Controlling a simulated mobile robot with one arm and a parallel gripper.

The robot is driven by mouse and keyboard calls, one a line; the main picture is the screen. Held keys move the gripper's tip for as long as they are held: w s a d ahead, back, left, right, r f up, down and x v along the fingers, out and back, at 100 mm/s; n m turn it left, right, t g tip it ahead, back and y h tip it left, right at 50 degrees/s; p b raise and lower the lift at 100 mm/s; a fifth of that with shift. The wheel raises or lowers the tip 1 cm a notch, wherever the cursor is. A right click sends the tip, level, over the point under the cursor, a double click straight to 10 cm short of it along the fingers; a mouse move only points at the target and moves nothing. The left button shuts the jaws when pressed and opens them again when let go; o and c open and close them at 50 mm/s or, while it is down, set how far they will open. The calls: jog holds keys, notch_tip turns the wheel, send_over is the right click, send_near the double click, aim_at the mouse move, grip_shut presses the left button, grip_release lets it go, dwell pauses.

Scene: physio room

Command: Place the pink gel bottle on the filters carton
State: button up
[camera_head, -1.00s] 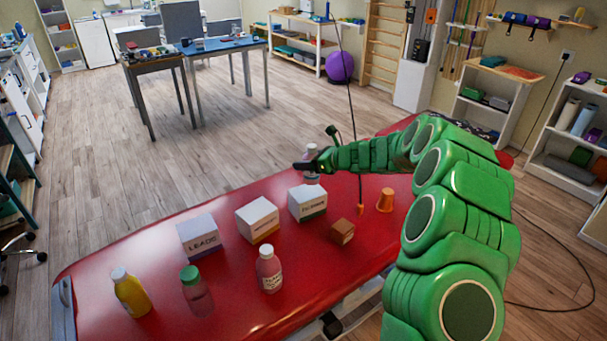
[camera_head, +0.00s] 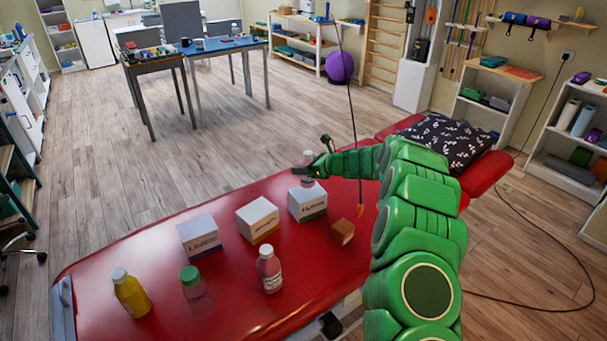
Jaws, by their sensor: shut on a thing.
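My gripper (camera_head: 307,168) is shut on a pale pink bottle with a light cap (camera_head: 308,156), apparently the pink gel bottle, held upright. My fingers hide its middle. Its lower end appears at the back of the top face of the right-hand white carton (camera_head: 308,205); I cannot tell whether it touches. That carton's print is blurred, but it seems to be the filters carton. Another pinkish bottle with a white cap and label (camera_head: 269,272) stands at the front of the red treatment table (camera_head: 230,309).
Two more white cartons, left (camera_head: 200,238) and middle (camera_head: 258,220), stand in the row. A small brown box (camera_head: 342,232), a yellow bottle (camera_head: 131,295) and a green-capped bottle (camera_head: 194,287) stand nearby. A patterned pillow (camera_head: 448,142) lies at the table's far end.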

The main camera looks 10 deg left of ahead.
jog(key=shift+w+f, duration=0.15)
jog(key=shift+f, duration=1.55)
jog(key=o, duration=1.3)
jog(key=shift+f, duration=0.1)
jog(key=shift+c, duration=0.2)
